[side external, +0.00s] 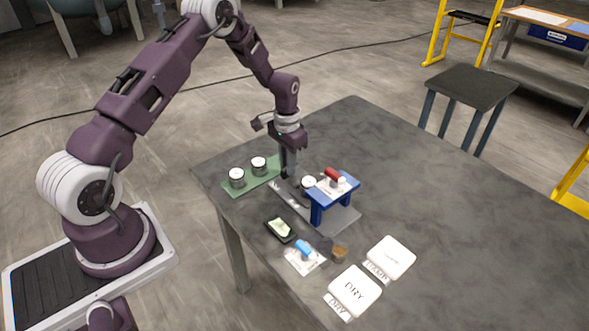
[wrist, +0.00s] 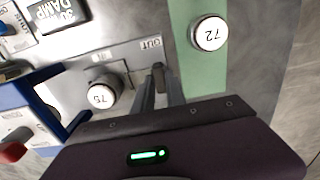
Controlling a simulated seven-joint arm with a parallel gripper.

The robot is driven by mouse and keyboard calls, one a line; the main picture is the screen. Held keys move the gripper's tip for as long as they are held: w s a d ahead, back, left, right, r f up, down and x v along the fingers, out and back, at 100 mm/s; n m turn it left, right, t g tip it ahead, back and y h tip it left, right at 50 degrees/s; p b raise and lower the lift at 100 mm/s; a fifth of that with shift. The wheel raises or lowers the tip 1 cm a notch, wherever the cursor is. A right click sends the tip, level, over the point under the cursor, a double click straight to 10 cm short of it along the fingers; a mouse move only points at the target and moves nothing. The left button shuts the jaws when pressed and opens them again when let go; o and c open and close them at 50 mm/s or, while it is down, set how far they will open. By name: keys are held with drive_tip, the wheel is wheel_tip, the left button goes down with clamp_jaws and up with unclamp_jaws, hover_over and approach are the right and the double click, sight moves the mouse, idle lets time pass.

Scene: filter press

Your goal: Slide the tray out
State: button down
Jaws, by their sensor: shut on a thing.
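A blue press frame (side external: 338,190) with a red handle (side external: 333,174) stands on a grey base plate (side external: 340,220); its edge also shows in the wrist view (wrist: 62,76). A round white-topped pot marked 75 (wrist: 101,95) sits beside the press on the grey tray (wrist: 119,72); the pot also shows in the side view (side external: 308,183). The plate carries an OUT label (wrist: 151,43). My gripper (wrist: 160,80) is shut at the tray's outer end, on what looks like its dark upright handle, partly hidden by the fingers. The side view shows my gripper (side external: 288,174) pointing down.
A green mat (side external: 253,176) holds two pots, one marked 72 (wrist: 209,33). A black device (side external: 280,229), a blue item (side external: 304,247), a brown cup (side external: 340,254) and white DRY (side external: 355,291) and DAMP (side external: 390,257) pads lie in front. The table's right side is clear.

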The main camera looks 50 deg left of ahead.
drive_tip(key=shift+a, duration=0.35)
drive_tip(key=c, duration=1.4)
unclamp_jaws()
drive_tip(key=shift+o, duration=0.2)
drive_tip(key=shift+d, duration=0.1)
wheel_tip(320, 180, up, 7)
drive_tip(key=shift+r, duration=0.1)
